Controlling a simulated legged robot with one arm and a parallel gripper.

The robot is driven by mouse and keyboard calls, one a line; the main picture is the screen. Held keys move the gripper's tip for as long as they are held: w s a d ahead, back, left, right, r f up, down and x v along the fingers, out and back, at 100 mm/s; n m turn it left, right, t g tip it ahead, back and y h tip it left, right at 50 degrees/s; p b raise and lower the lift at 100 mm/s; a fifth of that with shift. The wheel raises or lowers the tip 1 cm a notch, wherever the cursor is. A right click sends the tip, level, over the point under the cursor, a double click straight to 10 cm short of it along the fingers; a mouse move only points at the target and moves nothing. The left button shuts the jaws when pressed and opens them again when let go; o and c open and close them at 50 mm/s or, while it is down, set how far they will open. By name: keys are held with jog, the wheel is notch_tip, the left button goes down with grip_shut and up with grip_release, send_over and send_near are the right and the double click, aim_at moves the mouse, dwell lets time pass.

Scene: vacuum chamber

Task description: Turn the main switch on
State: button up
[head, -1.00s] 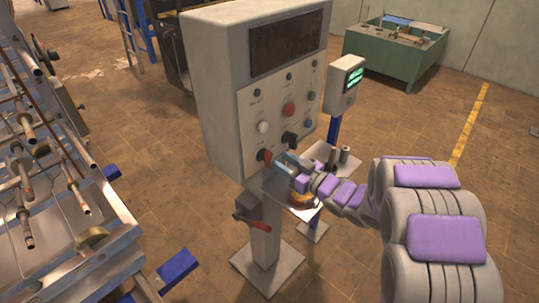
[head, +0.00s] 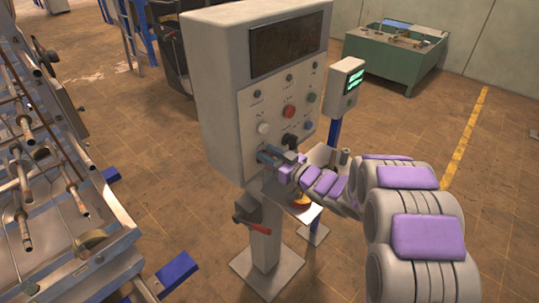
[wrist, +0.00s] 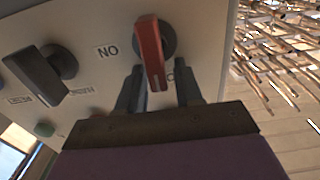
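The main switch looks to be the red rotary knob (wrist: 152,58) low on the grey control panel (head: 240,130). In the wrist view its red handle points down the picture, with a label reading "ON" upside down to its left and another label partly hidden by the right finger. My gripper (wrist: 158,85) is open, with one dark finger on each side of the handle and a gap visible around it. In the head view my gripper (head: 268,156) is at the panel's lower left and hides the red knob.
A black rotary knob (wrist: 45,72) sits beside the red one. Several buttons, including a red one (head: 289,112), are above. A red-handled lever switch (head: 254,224) is on the post below. A small tray (head: 318,156) and a display box (head: 344,85) stand to the right.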

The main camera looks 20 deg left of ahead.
jog(key=shift+d+f, duration=0.1)
jog(key=shift+f, duration=0.05)
grip_shut()
